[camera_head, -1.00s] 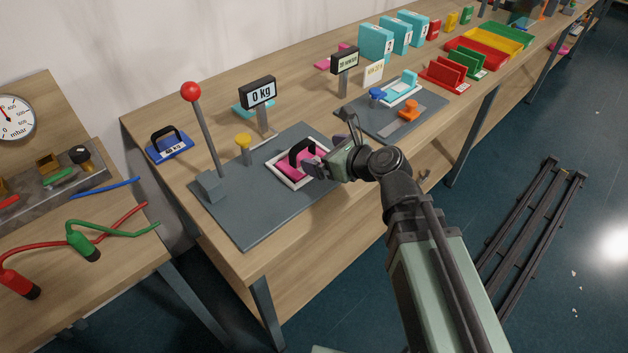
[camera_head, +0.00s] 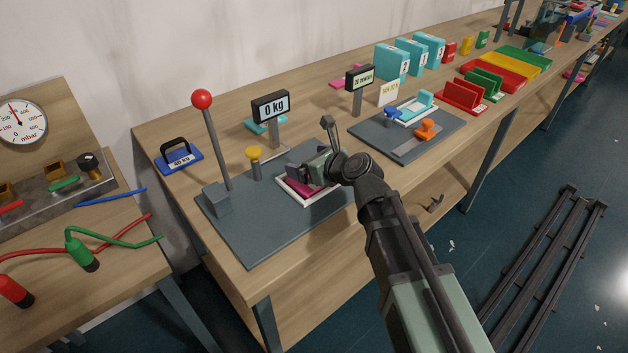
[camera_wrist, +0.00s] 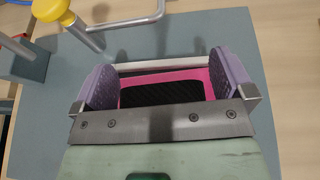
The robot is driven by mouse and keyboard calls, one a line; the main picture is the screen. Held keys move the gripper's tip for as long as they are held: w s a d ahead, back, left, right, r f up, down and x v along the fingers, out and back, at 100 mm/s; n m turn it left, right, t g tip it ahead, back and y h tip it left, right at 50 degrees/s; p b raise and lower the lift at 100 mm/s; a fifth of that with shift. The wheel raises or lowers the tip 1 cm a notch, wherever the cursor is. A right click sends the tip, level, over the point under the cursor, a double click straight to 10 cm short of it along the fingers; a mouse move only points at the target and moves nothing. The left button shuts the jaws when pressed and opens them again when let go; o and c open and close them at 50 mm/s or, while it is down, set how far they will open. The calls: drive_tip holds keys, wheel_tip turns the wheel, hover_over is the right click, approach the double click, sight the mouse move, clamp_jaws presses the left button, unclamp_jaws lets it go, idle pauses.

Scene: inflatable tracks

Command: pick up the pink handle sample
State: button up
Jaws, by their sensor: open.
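The pink handle sample (camera_head: 297,187) is a pink plate lying in a white frame on the dark grey base plate. Its black handle is mostly hidden behind my gripper (camera_head: 305,172) in the head view. In the wrist view the pink plate (camera_wrist: 160,76) and a black patterned part, apparently the handle, show between the purple finger pads. My gripper (camera_wrist: 163,82) is open, with one pad at each side of the sample. I cannot tell whether either pad touches it.
A lever with a red ball (camera_head: 202,99) and a yellow knob (camera_head: 254,153) stand left of the sample. A "0 kg" display (camera_head: 271,107) stands behind it. A blue handle sample (camera_head: 179,160) lies at the back left. A second grey plate (camera_head: 385,140) is at the right.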

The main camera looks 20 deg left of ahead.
drive_tip(key=shift+r, duration=0.1)
drive_tip(key=c, duration=0.9)
drive_tip(key=shift+r, duration=0.1)
wheel_tip(320, 180, up, 20)
drive_tip(key=p, duration=2)
